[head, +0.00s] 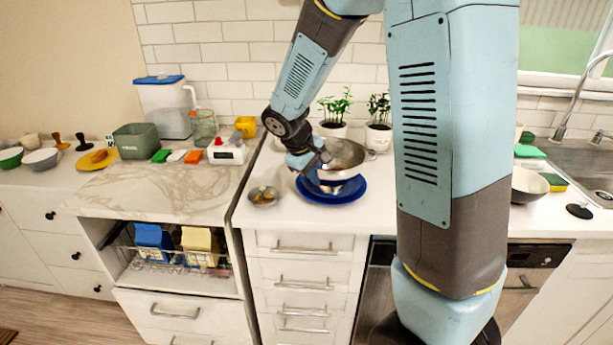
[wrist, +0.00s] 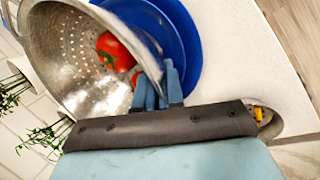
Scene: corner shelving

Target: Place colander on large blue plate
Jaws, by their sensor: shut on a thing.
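The metal colander (head: 348,157) is over the large blue plate (head: 345,197) on the white counter. My gripper (head: 320,164) is shut on the colander's left rim. In the wrist view the perforated colander (wrist: 62,45) is tilted in the picture, with my gripper's blue fingers (wrist: 163,88) at its rim. A red tomato (wrist: 115,48) lies inside it. The blue plate (wrist: 185,38) shows beyond the rim. I cannot tell whether the colander's base touches the plate.
A small metal bowl (head: 264,196) with orange bits stands left of the plate. Two potted plants (head: 378,137) stand behind, near the tiled wall. A white timer-like device (head: 226,152) is on the left counter. The counter's front edge is close to the plate.

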